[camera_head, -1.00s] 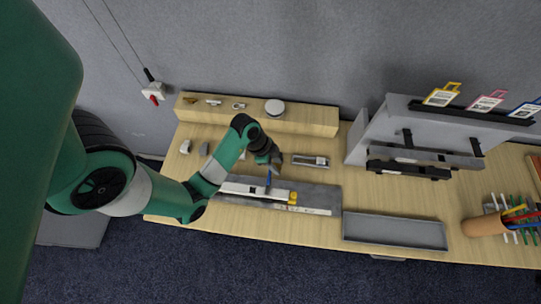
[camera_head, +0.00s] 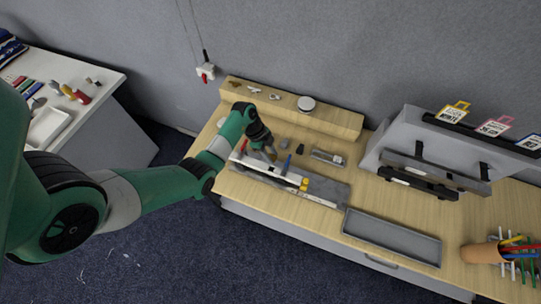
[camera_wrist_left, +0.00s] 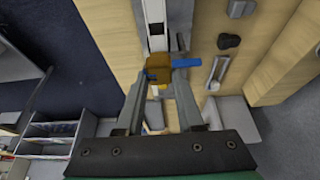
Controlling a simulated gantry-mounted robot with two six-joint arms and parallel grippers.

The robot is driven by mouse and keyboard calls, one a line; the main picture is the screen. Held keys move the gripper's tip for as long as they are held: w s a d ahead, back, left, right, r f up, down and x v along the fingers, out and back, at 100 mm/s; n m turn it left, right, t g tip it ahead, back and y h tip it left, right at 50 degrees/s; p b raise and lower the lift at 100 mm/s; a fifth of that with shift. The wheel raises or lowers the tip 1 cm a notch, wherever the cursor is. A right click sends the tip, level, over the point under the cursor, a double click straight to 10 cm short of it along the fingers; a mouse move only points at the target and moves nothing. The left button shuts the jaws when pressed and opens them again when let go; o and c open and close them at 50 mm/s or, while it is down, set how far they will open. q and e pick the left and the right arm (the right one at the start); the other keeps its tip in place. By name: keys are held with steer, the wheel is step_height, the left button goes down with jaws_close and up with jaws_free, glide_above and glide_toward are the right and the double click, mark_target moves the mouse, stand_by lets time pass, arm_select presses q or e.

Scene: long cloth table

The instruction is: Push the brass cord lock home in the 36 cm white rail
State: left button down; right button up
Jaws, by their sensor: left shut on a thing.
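The white rail (camera_head: 264,171) lies on a grey base along the table's front edge; its near part also shows in the wrist view (camera_wrist_left: 154,12). A blue bar (camera_head: 286,165) stands up at the rail, and a yellow piece (camera_head: 304,185) sits toward its right end. My left gripper (camera_head: 270,154) is low over the rail's left half. In the wrist view my left gripper (camera_wrist_left: 158,84) is shut on a brown-gold block (camera_wrist_left: 158,66), which looks like the brass cord lock. The block is at the end of the rail; how deep it sits is unclear. My right gripper is out of view.
A grey tray (camera_head: 392,238) lies at the front right. A grey stand (camera_head: 420,135) with tags is at the back. A wooden ledge (camera_head: 335,122) holds small parts. Small dark parts lie behind the rail.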

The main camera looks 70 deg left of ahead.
arm_select(q)
steer(key=shift+f+b, duration=1.8)
steer(key=shift+f, duration=1.05)
steer(key=shift+p, duration=0.4)
steer(key=shift+p, duration=0.35)
